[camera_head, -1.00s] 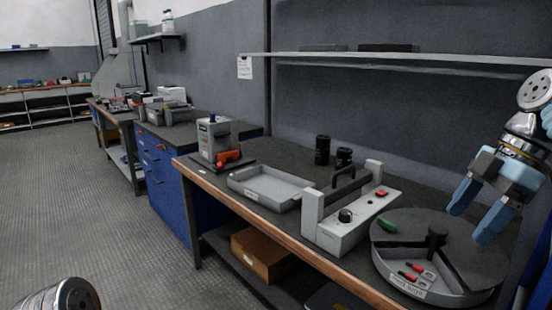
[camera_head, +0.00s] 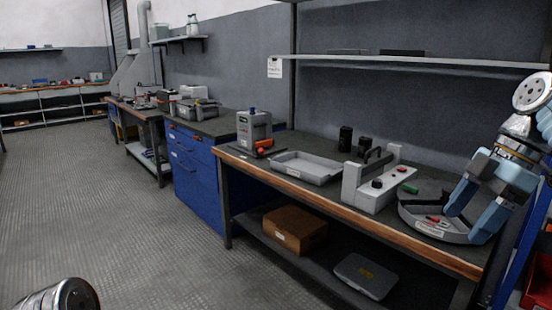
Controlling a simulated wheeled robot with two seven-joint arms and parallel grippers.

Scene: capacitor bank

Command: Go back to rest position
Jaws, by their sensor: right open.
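My right gripper (camera_head: 466,212) is open at the right of the head view, its two blue fingers pointing down. In the picture it covers part of the round grey divided tray (camera_head: 408,213), which stands on the workbench (camera_head: 330,197). Nothing shows between the fingers. Small red pieces (camera_head: 437,220) lie in the tray, and a green piece (camera_head: 410,188) shows at its far left side. A metallic part of my left arm shows at the bottom left; the left gripper itself is out of view.
On the bench stand a grey fixture with a black handle (camera_head: 352,190), an empty shallow tray (camera_head: 322,173), black cylinders (camera_head: 345,139) and a grey device (camera_head: 247,130). A cardboard box (camera_head: 288,236) and a flat grey case (camera_head: 366,276) sit on the lower shelf. The left floor (camera_head: 110,220) is clear.

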